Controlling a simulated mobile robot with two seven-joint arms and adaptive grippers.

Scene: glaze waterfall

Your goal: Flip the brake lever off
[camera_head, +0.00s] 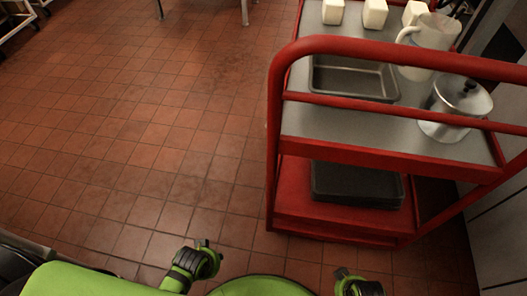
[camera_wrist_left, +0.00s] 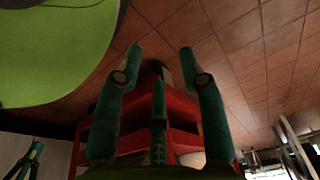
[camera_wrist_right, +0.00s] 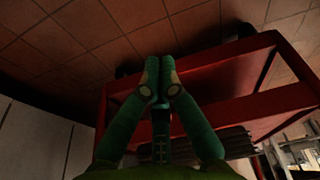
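I cannot make out a brake lever in any view. My right gripper (camera_head: 343,274) is low in front of the cart's near side. In the right wrist view its fingertips (camera_wrist_right: 160,65) are together with nothing visible between them.
On the cart's top shelf are a metal pan (camera_head: 352,80), a white pitcher (camera_head: 430,36), a lidded pot (camera_head: 456,104) and several white containers (camera_head: 374,14). Dark trays (camera_head: 357,184) lie on the lower shelf. Tiled floor (camera_head: 130,130) left of the cart is clear. A wall is at right.

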